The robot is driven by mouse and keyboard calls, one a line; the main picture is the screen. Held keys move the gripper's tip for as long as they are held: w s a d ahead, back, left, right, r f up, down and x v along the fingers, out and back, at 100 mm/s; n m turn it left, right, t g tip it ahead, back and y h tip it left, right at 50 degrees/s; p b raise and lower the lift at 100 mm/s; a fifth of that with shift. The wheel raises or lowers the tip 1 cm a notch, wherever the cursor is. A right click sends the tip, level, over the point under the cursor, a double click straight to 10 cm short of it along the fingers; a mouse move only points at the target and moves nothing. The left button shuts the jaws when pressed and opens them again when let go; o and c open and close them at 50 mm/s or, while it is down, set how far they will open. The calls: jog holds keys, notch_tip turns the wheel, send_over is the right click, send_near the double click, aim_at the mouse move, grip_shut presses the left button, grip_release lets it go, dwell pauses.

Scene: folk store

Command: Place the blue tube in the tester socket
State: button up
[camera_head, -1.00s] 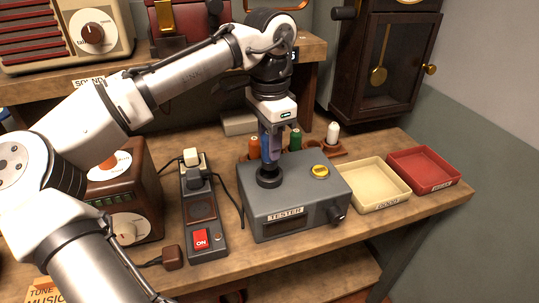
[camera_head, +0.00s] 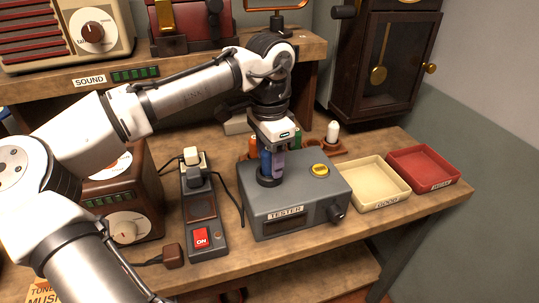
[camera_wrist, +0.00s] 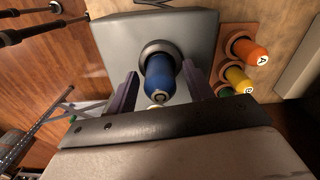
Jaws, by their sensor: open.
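The blue tube (camera_head: 265,162) stands upright in the dark round socket (camera_head: 269,181) on top of the grey tester (camera_head: 315,206). In the wrist view the blue tube (camera_wrist: 161,77) sits within the socket's ring (camera_wrist: 148,50), and its lower end is hidden inside. My gripper (camera_head: 272,168) points down over the tube from above. In the wrist view my gripper (camera_wrist: 160,72) is open, with one finger on each side of the tube and visible gaps between.
Orange (camera_wrist: 250,53), yellow and green tubes stand in a rack behind the tester; a white one (camera_head: 333,132) stands to its right. A cream tray (camera_head: 377,203) and a red tray (camera_head: 425,187) lie to the right. A power strip (camera_head: 206,228) lies left.

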notch_tip(320, 180, up, 12)
jog(key=shift+r+b, duration=0.15)
jog(key=shift+b, duration=0.2)
